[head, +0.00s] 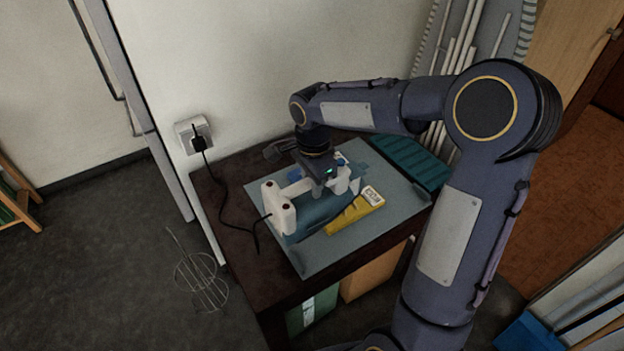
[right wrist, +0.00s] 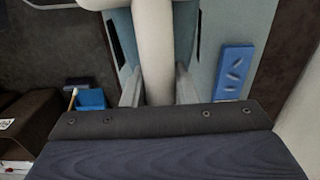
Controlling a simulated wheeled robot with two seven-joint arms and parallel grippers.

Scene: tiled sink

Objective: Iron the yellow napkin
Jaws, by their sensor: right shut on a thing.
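The iron (head: 281,208) has a white body and handle and a blue-teal lower part. It rests over the grey-blue mat on the dark table. My right gripper (head: 325,184) reaches down from above and is shut on its white handle. The handle also shows between the two fingers in the right wrist view (right wrist: 153,55). A yellow napkin (head: 348,217) lies on the mat just right of the iron, with a pale dark-marked patch at its far end. Whether the iron covers part of it, I cannot tell. My left gripper is out of view.
The mat (head: 310,262) covers much of the dark table (head: 228,210). A black cord (head: 226,190) runs from the wall socket (head: 194,136) to the iron. A teal ridged item (head: 412,161) lies at the back right. A wire whisk-like object (head: 203,284) is left of the table.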

